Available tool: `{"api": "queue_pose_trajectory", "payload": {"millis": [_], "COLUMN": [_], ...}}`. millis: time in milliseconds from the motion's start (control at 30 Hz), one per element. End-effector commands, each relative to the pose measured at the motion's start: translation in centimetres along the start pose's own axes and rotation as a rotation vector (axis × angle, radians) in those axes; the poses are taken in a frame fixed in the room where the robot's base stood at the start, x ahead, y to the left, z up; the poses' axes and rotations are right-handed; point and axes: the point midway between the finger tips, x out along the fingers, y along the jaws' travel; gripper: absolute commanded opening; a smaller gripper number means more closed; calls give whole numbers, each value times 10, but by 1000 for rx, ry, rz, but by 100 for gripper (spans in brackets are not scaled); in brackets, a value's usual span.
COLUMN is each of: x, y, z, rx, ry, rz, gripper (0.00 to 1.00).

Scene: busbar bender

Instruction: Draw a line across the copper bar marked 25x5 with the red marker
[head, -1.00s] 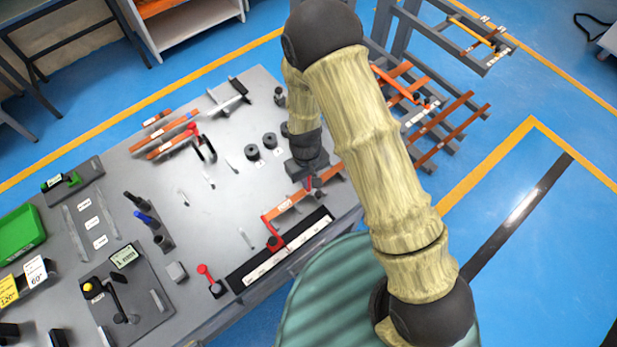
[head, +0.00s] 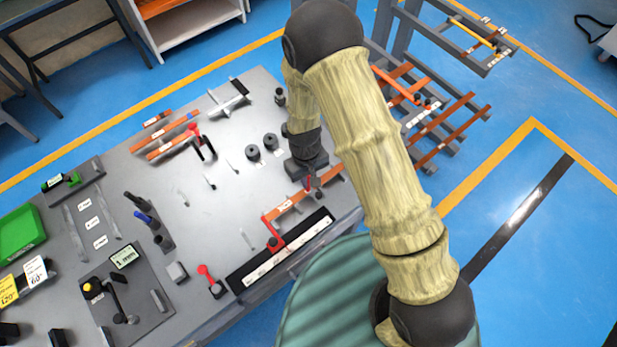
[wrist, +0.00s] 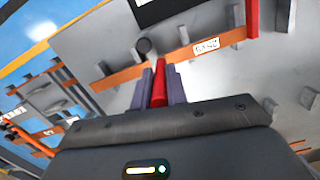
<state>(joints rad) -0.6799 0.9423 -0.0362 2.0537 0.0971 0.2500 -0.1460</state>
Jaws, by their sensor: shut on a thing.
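The copper bar (head: 283,208) lies along the front right of the bench, beside the black and white scale strip; a red clamp (head: 272,236) stands at its left end. In the wrist view the bar (wrist: 125,77) runs across the picture, with a white label (wrist: 206,46) too blurred to read surely. My gripper (head: 312,186) is low over the bar's right part. In the wrist view its fingers (wrist: 160,88) are shut on the red marker (wrist: 159,90). The marker's far end meets the bar in the picture; I cannot tell whether it touches. No line shows on the bar.
The scale strip (head: 290,249) lies along the bench's front edge. Two dark round pieces (head: 262,147) stand behind the bar. More copper bars (head: 170,141) lie at the back left. A red-handled tool (head: 211,282) stands front left. A rack of bars (head: 440,130) is beyond the bench's right end.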

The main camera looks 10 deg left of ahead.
Motion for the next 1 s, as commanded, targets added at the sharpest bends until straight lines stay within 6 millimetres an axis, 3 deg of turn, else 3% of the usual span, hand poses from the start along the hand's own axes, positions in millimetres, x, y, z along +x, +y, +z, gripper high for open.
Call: {"api": "queue_pose_trajectory", "payload": {"millis": [1000], "x": [-1], "y": [-1], "z": [-7], "rx": [0], "ry": [0], "rz": [0], "gripper": [0]}}
